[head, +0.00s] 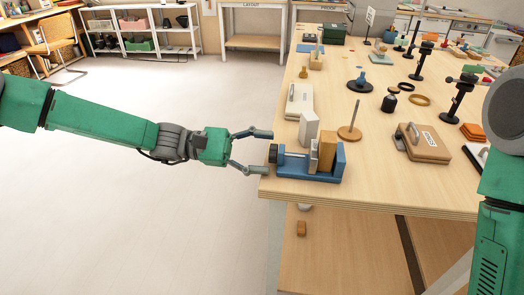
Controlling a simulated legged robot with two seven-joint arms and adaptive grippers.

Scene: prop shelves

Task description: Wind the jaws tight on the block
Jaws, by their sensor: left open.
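A small blue vise (310,176) sits at the near left corner of the wooden table, with a dark knob (273,153) at its left end. A wood-brown block (327,151) stands upright in the vise near its blue right-hand jaw (340,160). My right gripper is out of view.
A pale grey block (308,127) stands just behind the vise. Several stands and rings fill the table beyond. Open floor lies left of the table.

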